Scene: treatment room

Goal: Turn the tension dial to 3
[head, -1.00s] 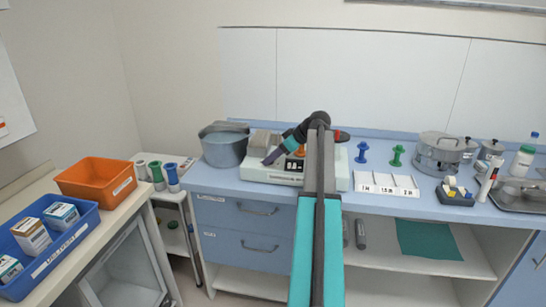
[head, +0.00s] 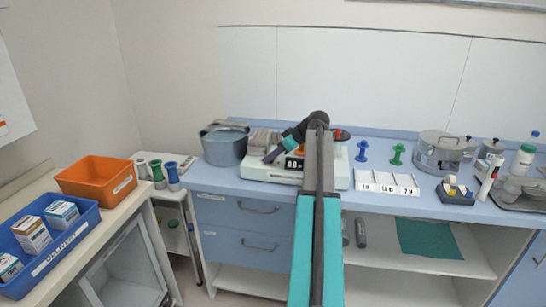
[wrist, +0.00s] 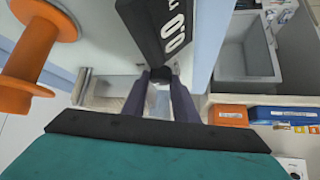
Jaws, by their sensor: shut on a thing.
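The white machine (head: 262,172) stands on the blue counter, with a black display (head: 293,164) on its front. The display also shows in the wrist view (wrist: 163,25); its digits look like 0.0, partly cut off. An orange spool (wrist: 42,42) stands at the left there. My gripper (head: 266,158) is over the left part of the machine, pointing down-left.
A grey pot (head: 224,147) stands close left of the machine. Blue (head: 362,152) and green (head: 397,155) spools stand to the right, behind a white labelled tray (head: 387,189). A steel pot (head: 440,155) is farther right. My arm covers the machine's middle.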

